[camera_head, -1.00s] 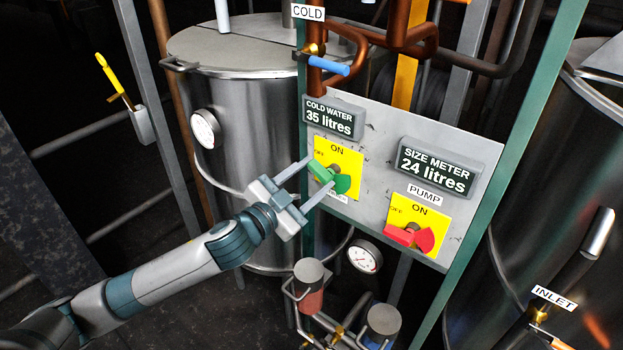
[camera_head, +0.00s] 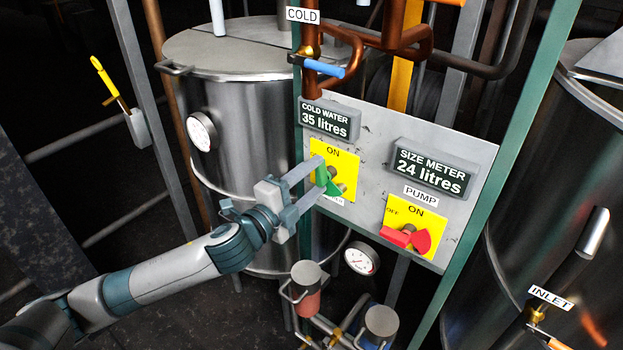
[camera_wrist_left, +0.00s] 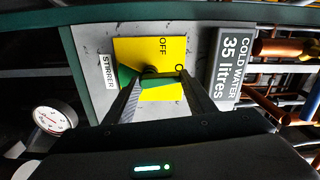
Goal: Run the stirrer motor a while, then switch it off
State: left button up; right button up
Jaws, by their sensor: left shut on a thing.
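The green stirrer switch (camera_head: 326,178) sits on a yellow plate (camera_head: 348,168) at the left of the grey panel. Its handle now runs roughly up and down the plate, below the word ON; the fingers hide part of it. My left gripper (camera_head: 318,180) is shut on this green handle. In the left wrist view, the green handle (camera_wrist_left: 147,84) lies between the fingers, and the STIRRER label (camera_wrist_left: 108,73) is beside the yellow plate. My right gripper is in neither view.
The red pump switch (camera_head: 407,238) is on the same panel, lower right. A gauge (camera_head: 361,258) hangs below the panel. A steel tank (camera_head: 245,120) stands behind my left arm. A green post (camera_head: 500,160) edges the panel's right side.

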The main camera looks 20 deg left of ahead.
pick_arm(q)
jog(key=shift+d+m, duration=0.1)
jog(key=shift+m, duration=0.6)
jog(key=o, duration=1)
jog(key=shift+o, duration=0.2)
jog(key=shift+s+f, duration=0.1)
